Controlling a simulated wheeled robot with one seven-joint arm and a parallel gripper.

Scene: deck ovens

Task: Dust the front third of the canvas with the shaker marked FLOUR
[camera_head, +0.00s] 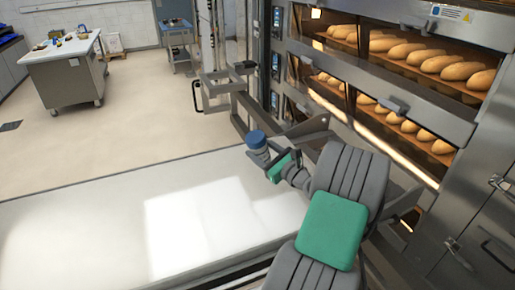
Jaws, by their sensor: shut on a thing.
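A small shaker-like cylinder with a blue top (256,140) is at the end of my arm. No FLOUR marking can be read on it at this size. My gripper (268,160) is shut on it, above the right end of the long pale canvas (100,215). The fingers are small and partly hidden by my wrist. The canvas lies flat across the lower left. A brighter, straight-edged patch shows on its middle; I cannot tell whether it is light or flour. My arm hides the canvas's near right corner.
Deck ovens with loaves (440,65) stand close on the right, with protruding handles (393,103). A metal frame (222,85) stands behind the canvas. The floor between is clear.

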